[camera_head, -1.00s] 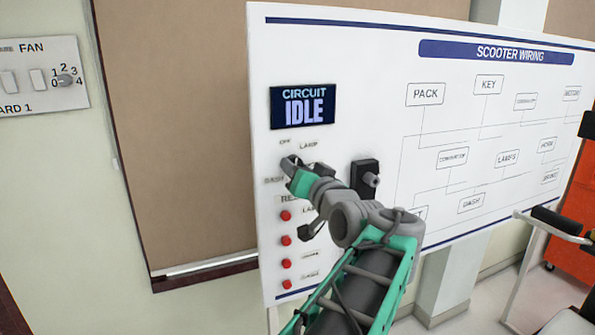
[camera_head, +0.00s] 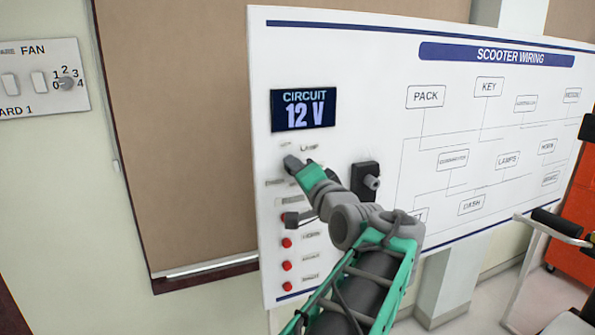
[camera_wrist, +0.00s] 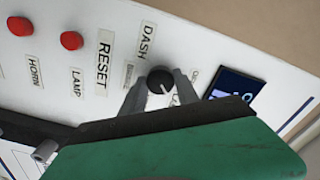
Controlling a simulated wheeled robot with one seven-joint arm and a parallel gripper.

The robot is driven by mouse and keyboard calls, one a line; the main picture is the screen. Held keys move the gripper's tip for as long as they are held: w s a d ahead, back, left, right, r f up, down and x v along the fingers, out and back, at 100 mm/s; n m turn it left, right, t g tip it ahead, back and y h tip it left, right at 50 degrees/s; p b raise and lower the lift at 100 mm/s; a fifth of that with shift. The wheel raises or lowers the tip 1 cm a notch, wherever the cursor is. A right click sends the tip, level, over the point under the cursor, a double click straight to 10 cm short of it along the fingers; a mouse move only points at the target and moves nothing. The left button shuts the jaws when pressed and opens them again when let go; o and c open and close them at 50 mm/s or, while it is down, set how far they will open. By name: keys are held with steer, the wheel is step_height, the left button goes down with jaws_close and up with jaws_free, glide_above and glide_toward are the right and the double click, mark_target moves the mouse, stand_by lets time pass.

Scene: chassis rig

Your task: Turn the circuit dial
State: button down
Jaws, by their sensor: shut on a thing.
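The circuit dial (camera_wrist: 160,80) is a round black knob with a white pointer line on the white panel. In the wrist view my gripper (camera_wrist: 158,88) has one grey finger on each side of it, shut on it. In the head view my gripper (camera_head: 300,164) is at the panel and hides most of the dial. The circuit display (camera_head: 303,110) above the dial reads 12 V. It also shows in the wrist view (camera_wrist: 233,86), partly cut off by my gripper's green body.
Red reset buttons (camera_head: 287,243) run down the panel below the dial. A black fitting (camera_head: 366,181) sticks out just right of my gripper. A fan switch plate (camera_head: 40,78) is on the wall at left. A chair-like frame (camera_head: 555,222) stands at right.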

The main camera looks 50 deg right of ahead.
stand_by(0.3)
steer(key=c, duration=0.9)
jaws_free()
steer(key=b+v, duration=0.2)
steer(key=v, duration=0.5)
steer(key=shift+s+a, duration=0.2)
steer(key=shift+s, duration=0.15)
